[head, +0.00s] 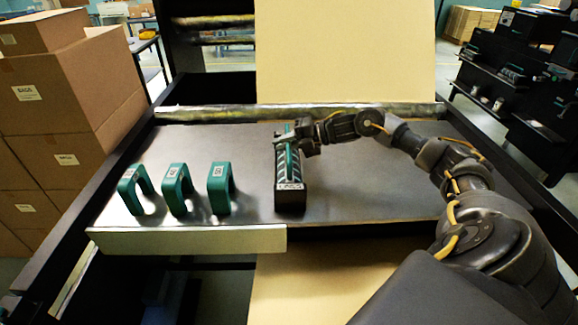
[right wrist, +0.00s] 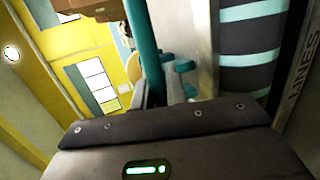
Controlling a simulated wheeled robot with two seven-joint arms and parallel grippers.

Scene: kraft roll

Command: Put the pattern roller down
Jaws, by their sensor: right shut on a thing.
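The pattern roller (head: 294,165) is a dark cylinder with pale teal stripes and a teal bar along it. In the head view it lies lengthwise in or right over a black cradle (head: 290,198) with a white label, on the grey table. The right wrist view shows the striped roller (right wrist: 248,45) close up, beside a face lettered "LINES" (right wrist: 302,68). My right gripper (head: 297,138) is at the far end of the roller, shut on its teal handle (right wrist: 143,45). Whether the roller rests fully in the cradle cannot be told. My left gripper is out of view.
Several teal arch-shaped blocks (head: 177,188) with labels stand left of the cradle on the grey table (head: 375,190). A cream paper sheet (head: 345,55) rises behind a metal bar (head: 225,113). Stacked cartons (head: 60,95) stand at the left. The table right of the cradle is clear below my arm.

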